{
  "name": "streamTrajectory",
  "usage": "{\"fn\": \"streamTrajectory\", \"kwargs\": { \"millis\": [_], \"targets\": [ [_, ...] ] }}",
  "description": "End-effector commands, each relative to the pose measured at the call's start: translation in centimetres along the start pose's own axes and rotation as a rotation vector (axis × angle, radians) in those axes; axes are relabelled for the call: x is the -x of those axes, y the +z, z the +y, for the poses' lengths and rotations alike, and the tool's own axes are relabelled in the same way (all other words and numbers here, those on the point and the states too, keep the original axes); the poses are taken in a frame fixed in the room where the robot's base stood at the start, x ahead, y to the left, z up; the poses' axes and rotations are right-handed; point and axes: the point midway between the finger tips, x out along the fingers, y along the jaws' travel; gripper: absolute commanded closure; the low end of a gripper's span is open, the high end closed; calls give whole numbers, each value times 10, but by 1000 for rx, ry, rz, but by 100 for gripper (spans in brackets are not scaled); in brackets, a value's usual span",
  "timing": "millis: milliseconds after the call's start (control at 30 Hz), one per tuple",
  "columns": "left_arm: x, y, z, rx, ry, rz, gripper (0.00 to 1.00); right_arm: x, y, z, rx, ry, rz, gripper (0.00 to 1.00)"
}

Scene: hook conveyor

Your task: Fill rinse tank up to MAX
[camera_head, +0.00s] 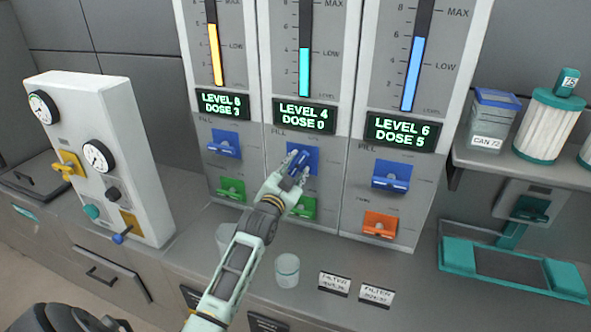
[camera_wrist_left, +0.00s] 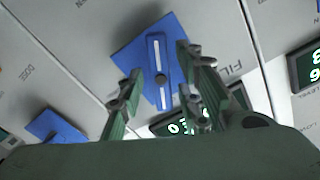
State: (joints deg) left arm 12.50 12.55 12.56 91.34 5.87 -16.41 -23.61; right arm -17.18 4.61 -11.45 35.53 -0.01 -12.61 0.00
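Three tank panels stand side by side; no tank name is readable. The middle panel's cyan gauge (camera_head: 304,72) reaches about LOW, and its display (camera_head: 305,115) reads LEVEL 4, DOSE 0. My left gripper (camera_head: 298,172) is at that panel's blue FILL control (camera_head: 306,156). In the left wrist view, its fingers (camera_wrist_left: 160,82) are apart, either side of the control's blue lever (camera_wrist_left: 157,62); contact cannot be told. The left gauge (camera_head: 215,55) is yellow at LEVEL 8, DOSE 3. The right gauge (camera_head: 413,73) is blue at LEVEL 6, DOSE 5. My right gripper is not in view.
Green dose controls (camera_head: 231,190) and an orange one (camera_head: 380,224) sit below the blue ones. A white gauge box (camera_head: 105,160) stands left. A clear cup (camera_head: 287,270) and filter labels (camera_head: 334,284) are on the counter. A shelf with containers (camera_head: 548,125) is right.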

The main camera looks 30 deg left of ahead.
Motion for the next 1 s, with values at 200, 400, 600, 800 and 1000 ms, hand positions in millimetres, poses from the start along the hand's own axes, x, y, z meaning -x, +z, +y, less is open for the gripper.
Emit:
{"fn": "streamTrajectory", "kwargs": {
  "millis": [200, 400, 600, 800, 1000],
  "targets": [
    [0, -1, 0, 0, -1, 2, 64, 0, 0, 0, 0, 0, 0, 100],
    [6, 0, 0, -1, 0, 1, 64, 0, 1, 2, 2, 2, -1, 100],
    [37, 0, 1, 0, 1, 0, 64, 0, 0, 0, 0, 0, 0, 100],
    [79, 1, 1, 0, 1, 0, 64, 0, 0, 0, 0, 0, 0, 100],
    [109, 1, 0, -1, 0, 0, 64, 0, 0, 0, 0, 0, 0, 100]
  ]
}}
